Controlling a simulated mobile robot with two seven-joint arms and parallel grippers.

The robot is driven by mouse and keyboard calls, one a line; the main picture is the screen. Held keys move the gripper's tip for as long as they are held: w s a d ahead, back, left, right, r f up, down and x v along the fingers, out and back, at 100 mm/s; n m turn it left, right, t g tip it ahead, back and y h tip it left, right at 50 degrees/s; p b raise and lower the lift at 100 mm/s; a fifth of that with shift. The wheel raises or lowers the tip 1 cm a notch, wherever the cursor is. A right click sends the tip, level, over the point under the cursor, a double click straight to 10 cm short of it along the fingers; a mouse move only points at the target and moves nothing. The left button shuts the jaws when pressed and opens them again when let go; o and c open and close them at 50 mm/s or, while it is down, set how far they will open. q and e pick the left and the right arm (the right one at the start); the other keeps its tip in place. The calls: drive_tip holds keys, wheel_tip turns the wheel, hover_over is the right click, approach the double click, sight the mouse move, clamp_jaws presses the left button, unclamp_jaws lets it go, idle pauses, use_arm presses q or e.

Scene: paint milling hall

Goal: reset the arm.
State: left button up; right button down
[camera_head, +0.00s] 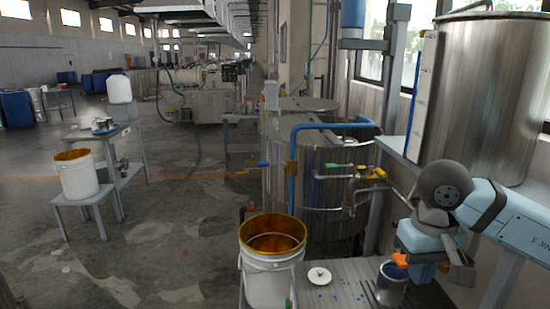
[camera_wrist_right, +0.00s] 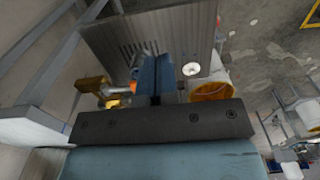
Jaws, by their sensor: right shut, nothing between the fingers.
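My right gripper (camera_head: 420,268) is at the lower right of the head view, on the arm that comes in from the right. It is shut and empty, just right of a metal can with blue paint in it (camera_head: 391,287) on the metal bench. In the wrist view the gripper's blue fingers (camera_wrist_right: 156,75) lie together and point toward the grooved bench top. An orange piece (camera_head: 400,260) shows beside the gripper, above the can's rim; I cannot tell what it belongs to. My left gripper is in neither view.
The metal bench (camera_head: 340,282) carries a white round lid (camera_head: 319,277). A white bucket with an amber inside (camera_head: 272,270) stands left of it. A large steel tank (camera_head: 490,90) is at the right, above my arm. Pipes and valves (camera_head: 370,173) are behind the bench. Open floor lies left.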

drive_tip(key=s+a+f+m+g+y, duration=0.2)
drive_tip(key=s+a+m+g+y, duration=0.15)
drive_tip(key=a+m+y, duration=0.5)
drive_tip(key=s+a+f+m+g+y, duration=0.2)
drive_tip(key=s+a+m+y, duration=0.3)
drive_tip(key=a+y, duration=0.55)
drive_tip(key=w+d+f+n+t+h, duration=0.2)
drive_tip(key=d+f+n+t+h, duration=0.3)
drive_tip(key=f+n+t, duration=0.55)
drive_tip(key=w+d+f+n+t+h, duration=0.2)
drive_tip(key=d+f+n+t+h, duration=0.35)
drive_tip(key=n+t, duration=0.85)
drive_tip(key=s+d+f+m+g+h, duration=0.1)
drive_tip(key=s+f+m+g+h, duration=0.3)
drive_tip(key=s+f, duration=0.45)
drive_tip(key=s+d+f+m+g+h, duration=0.15)
drive_tip(key=s+f+m+g, duration=0.4)
drive_tip(key=f, duration=0.55)
use_arm(q)
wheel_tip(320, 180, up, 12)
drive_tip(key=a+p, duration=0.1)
drive_tip(key=p, duration=1.3)
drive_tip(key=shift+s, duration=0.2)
use_arm(e)
wheel_tip(320, 180, up, 13)
drive_tip(key=w+t, duration=0.1)
drive_tip(key=shift+d+n, duration=0.35)
